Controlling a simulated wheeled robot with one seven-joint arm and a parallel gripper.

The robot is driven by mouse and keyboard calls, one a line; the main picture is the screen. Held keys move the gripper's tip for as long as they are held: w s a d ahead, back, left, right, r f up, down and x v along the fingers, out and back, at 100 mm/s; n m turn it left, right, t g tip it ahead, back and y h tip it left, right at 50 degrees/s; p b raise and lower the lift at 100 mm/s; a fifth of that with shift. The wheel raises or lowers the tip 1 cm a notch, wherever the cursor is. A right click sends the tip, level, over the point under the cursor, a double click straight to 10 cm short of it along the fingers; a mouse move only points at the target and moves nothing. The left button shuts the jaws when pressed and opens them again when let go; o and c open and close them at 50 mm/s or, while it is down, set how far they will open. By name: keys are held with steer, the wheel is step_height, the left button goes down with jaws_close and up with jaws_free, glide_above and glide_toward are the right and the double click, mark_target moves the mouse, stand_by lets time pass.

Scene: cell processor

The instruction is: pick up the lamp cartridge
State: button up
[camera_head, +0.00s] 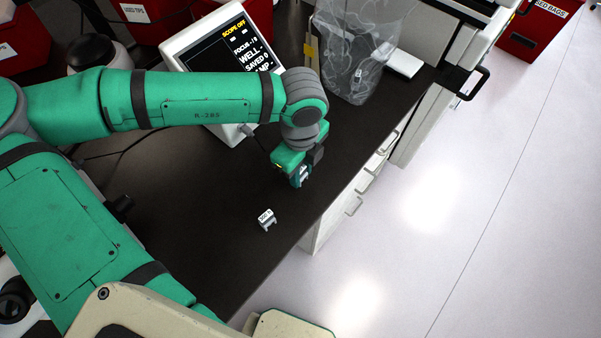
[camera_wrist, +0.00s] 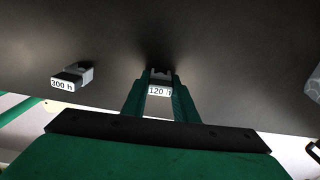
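In the wrist view a small cartridge labelled "120" (camera_wrist: 160,90) sits between the two fingers of my gripper (camera_wrist: 160,98). The right finger covers the end of its label. The fingers are close against its sides, but I cannot tell whether they press on it. In the head view my gripper (camera_head: 301,176) is low over the dark bench, and the cartridge there is mostly hidden. A second small cartridge labelled "300 h" (camera_wrist: 68,80) stands apart to the left in the wrist view. In the head view this second cartridge (camera_head: 266,219) is on the bench below my gripper.
The dark bench (camera_head: 190,205) is clear around the second cartridge. A screen (camera_head: 222,65) stands behind my arm. A clear plastic bag (camera_head: 355,50) stands at the back, with a white item (camera_head: 403,63) to its right. The bench edge and drawers (camera_head: 365,180) are at right.

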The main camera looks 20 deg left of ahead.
steer(key=shift+c, duration=0.8)
step_height(320, 180, up, 10)
steer(key=shift+o, duration=0.4)
jaws_close()
stand_by(0.7)
